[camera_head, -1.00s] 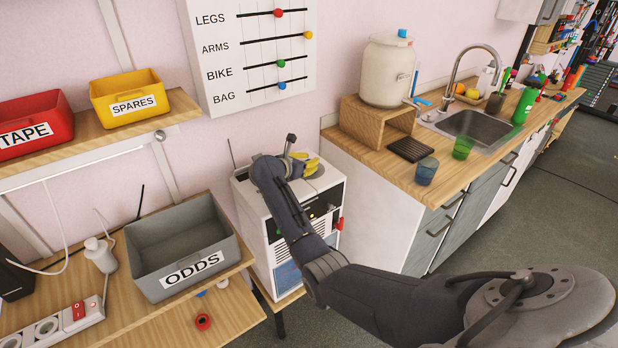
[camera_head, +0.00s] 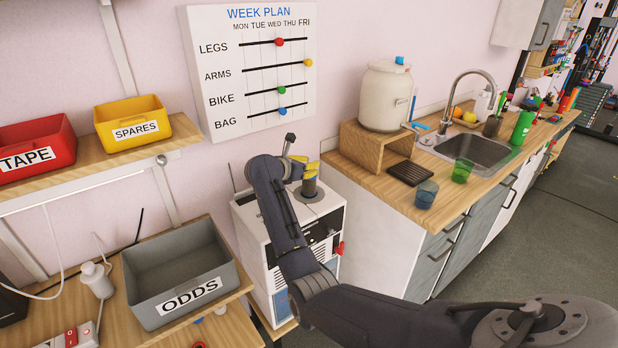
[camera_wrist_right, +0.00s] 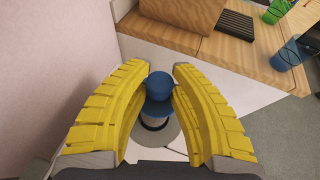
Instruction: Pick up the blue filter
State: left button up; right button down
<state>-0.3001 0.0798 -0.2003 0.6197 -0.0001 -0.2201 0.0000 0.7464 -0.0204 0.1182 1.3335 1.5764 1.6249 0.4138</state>
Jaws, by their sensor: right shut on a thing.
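The blue filter (camera_wrist_right: 158,86) shows in the right wrist view as a round blue knob over a wider blue disc. My right gripper (camera_wrist_right: 159,98) has its yellow ribbed fingers on both sides of it and is shut on it. Below the filter are a pale stem, a dark ring and a grey round base. In the head view my right gripper (camera_head: 306,172) is just above the top of the white machine (camera_head: 262,225), with a short grey cylinder (camera_head: 311,188) under its fingers. The filter's blue part is hidden there. My left gripper is not in view.
A wooden counter (camera_head: 385,195) with a wooden stand (camera_head: 366,148), a blue cup (camera_head: 426,194) and a green cup (camera_head: 462,171) is to the right of the machine. A grey ODDS bin (camera_head: 185,297) is at the left. The wall is close behind.

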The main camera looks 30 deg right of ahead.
notch_tip(320, 180, up, 11)
jog(key=shift+r, duration=0.2)
dwell(0.3)
dwell(0.3)
